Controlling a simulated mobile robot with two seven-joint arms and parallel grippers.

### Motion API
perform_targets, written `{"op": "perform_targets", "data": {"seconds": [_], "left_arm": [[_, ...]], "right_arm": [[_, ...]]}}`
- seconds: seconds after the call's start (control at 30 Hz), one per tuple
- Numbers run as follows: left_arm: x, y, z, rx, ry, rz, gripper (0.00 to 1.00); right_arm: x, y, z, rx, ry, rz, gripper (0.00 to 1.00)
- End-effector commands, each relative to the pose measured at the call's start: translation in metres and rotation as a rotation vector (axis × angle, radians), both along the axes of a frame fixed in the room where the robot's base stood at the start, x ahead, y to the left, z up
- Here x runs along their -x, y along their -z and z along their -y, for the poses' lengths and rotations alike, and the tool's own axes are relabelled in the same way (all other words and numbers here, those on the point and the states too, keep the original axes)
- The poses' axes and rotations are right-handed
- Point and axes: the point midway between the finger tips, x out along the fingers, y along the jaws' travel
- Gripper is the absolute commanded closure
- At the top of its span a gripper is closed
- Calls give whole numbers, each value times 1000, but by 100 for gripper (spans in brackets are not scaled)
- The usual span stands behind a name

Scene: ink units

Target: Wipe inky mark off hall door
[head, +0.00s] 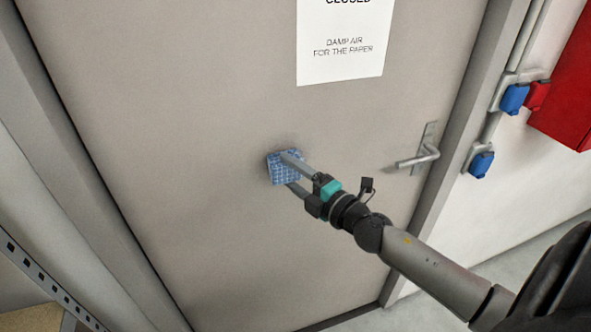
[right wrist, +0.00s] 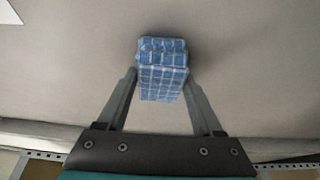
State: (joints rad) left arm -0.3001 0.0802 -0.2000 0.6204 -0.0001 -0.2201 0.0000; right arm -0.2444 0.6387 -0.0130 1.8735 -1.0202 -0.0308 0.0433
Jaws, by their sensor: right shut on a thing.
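My right gripper (head: 291,172) is shut on a blue checked cloth pad (head: 278,175). The pad is at the face of the grey hall door (head: 200,130), left of the door handle and below the paper sign. In the right wrist view the pad (right wrist: 162,68) sits between the two fingers, its far end at or very near the door surface (right wrist: 250,70). I cannot tell for sure whether it touches. A faint dark smudge or shadow (head: 287,146) shows just around the pad's top edge; the pad hides the area behind it. My left gripper is not in view.
A metal lever handle (head: 420,158) sticks out at the door's right side. A white paper sign (head: 343,50) hangs above. Blue sockets (head: 514,98) and a red box (head: 570,85) are on the right wall. A perforated metal shelf post (head: 40,275) stands at lower left.

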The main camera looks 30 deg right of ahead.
Motion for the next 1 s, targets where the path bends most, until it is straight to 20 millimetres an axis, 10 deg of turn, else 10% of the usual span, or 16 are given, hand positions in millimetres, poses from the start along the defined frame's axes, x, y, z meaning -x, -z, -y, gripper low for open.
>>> {"op": "perform_targets", "data": {"seconds": [1.0], "left_arm": [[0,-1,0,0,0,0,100]], "right_arm": [[59,0,-14,0,-1,0,76]]}}
